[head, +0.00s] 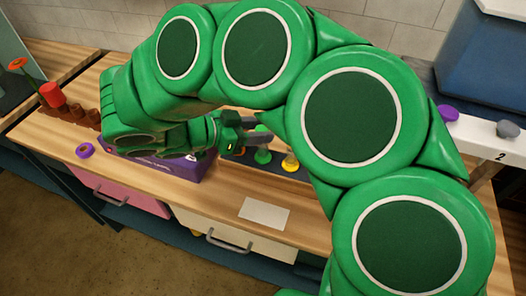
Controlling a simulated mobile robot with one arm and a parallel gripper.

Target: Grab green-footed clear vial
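My gripper (257,131) reaches in from the left with dark fingers at the height of the vial's upper part. I cannot tell whether the fingers touch the vial or have closed on it. A yellow-footed piece (290,163) stands just right of it, and an orange one (240,149) is partly hidden on the left.
A white card (264,213) lies on the clear front of the table. At right, a white shelf marked 2 (480,147) holds purple and grey pieces. My arm hides much of the back.

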